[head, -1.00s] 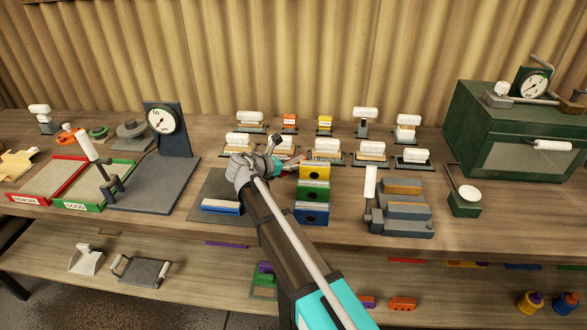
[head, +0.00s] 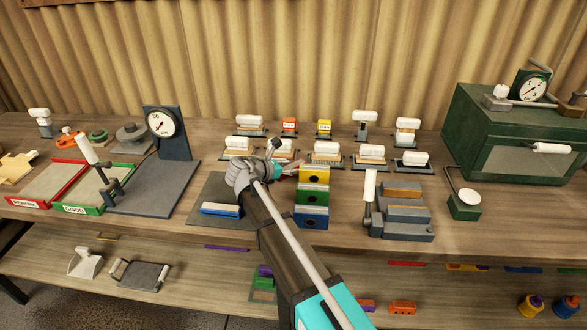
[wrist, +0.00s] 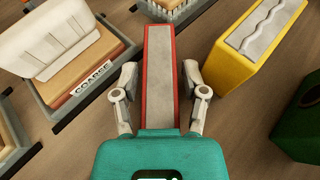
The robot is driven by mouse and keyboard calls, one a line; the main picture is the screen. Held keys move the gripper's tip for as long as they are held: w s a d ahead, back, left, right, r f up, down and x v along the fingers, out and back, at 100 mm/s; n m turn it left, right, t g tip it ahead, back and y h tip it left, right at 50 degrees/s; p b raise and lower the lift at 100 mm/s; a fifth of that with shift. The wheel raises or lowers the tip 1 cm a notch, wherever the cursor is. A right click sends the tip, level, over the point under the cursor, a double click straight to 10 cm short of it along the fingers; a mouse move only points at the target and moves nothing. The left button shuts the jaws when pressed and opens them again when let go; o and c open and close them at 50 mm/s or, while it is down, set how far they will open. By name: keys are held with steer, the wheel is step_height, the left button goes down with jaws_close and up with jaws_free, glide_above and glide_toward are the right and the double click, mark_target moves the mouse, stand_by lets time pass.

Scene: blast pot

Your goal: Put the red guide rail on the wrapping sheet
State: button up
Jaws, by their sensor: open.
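The red guide rail (wrist: 160,75) is a long bar with red sides and a grey top face. In the wrist view it lies lengthwise between the two fingers of my gripper (wrist: 160,92). The fingers are open, one on each side, with a visible gap to the rail.
A brush labelled COARSE (wrist: 60,45) and a yellow block (wrist: 255,40) flank the rail. A gauge stand (head: 160,185) is left of the sheet. A grey stepped block (head: 400,215) stands farther right.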

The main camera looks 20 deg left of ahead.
steer(key=p+v, duration=0.4)
steer(key=v, duration=0.8)
steer(key=shift+p, duration=0.3)
steer(key=shift+o, duration=0.2)
steer(key=shift+r, duration=0.1)
